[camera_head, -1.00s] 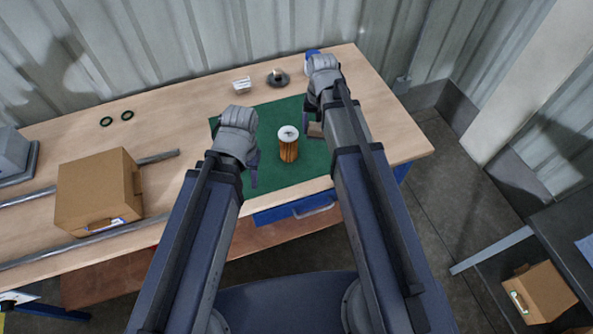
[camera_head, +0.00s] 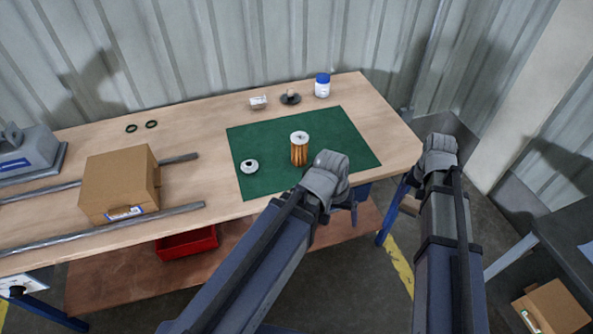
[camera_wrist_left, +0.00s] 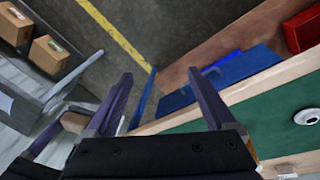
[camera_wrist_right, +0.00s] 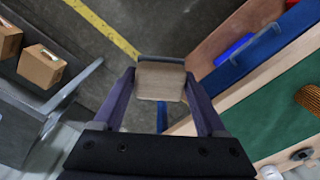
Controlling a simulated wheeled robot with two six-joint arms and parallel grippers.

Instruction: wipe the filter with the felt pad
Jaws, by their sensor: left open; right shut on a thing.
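The filter (camera_head: 299,152), an orange pleated cylinder with a white top, stands upright on the green mat (camera_head: 345,150). Its pleated side also shows at the right edge of the right wrist view (camera_wrist_right: 310,97). My right gripper (camera_head: 410,200) is off the table's right front corner, shut on a tan block with a dark edge, seemingly the felt pad (camera_wrist_right: 160,82). The block is clear of the table, over the floor. My left gripper (camera_head: 353,208) is open and empty at the table's front edge, in front and to the right of the filter, not touching it.
A round white piece (camera_head: 249,167) lies on the mat's left. Behind the mat are a small white block (camera_head: 258,102), a dark dish (camera_head: 290,99) and a blue-capped jar (camera_head: 322,87). A cardboard box (camera_head: 118,187) and metal bars (camera_head: 130,224) are on the left. The mat's right side is clear.

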